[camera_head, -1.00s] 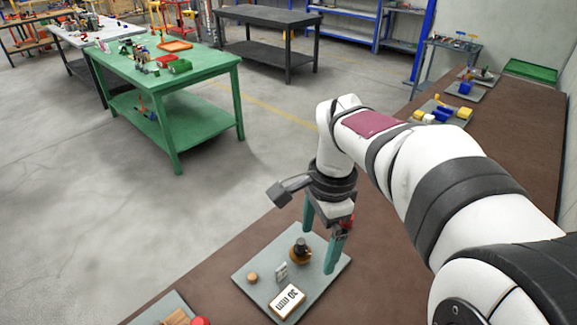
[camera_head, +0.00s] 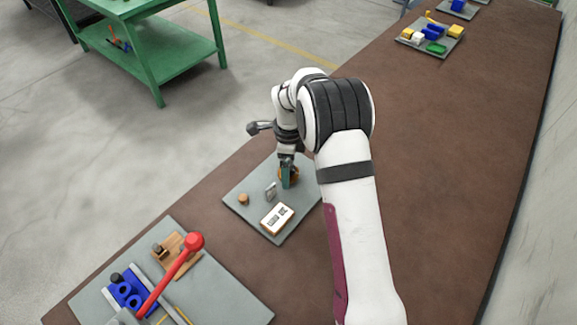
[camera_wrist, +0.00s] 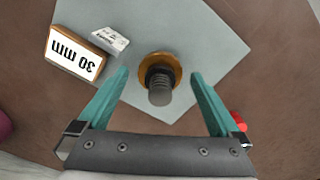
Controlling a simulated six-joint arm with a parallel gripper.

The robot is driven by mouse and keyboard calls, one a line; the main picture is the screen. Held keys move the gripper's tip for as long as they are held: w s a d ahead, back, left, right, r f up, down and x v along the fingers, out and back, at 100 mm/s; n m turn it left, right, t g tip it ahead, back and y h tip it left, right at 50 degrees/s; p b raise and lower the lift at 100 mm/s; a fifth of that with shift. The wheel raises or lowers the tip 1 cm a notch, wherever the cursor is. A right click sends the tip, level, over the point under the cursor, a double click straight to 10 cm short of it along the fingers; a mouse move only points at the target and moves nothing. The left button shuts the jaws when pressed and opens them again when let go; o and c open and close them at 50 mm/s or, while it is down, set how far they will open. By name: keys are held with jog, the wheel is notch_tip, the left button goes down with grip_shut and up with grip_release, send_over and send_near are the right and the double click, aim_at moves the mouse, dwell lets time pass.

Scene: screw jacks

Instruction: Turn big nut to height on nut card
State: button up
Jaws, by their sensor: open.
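The big nut (camera_wrist: 172,66) is a round brass-orange piece around a dark threaded screw (camera_wrist: 160,84). In the head view the nut (camera_head: 294,174) is partly hidden by my gripper (camera_head: 288,176). In the wrist view my gripper (camera_wrist: 158,77) is open, with one teal finger on each side of the nut and screw; gaps show on both sides. The nut card (camera_wrist: 75,52) reads "30 mm" and lies beside the nut, also visible in the head view (camera_head: 277,218). A small pale scale block (camera_wrist: 104,42) stands between them; its marks are too small to read.
The grey board (camera_head: 246,220) carries these parts and a small wooden disc (camera_head: 243,198). Another board with a red-knobbed lever (camera_head: 193,242) and blue block (camera_head: 125,290) is at lower left.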

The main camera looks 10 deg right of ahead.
jog(key=shift+f, duration=0.3)
jog(key=shift+c, duration=0.2)
jog(key=c, duration=1.3)
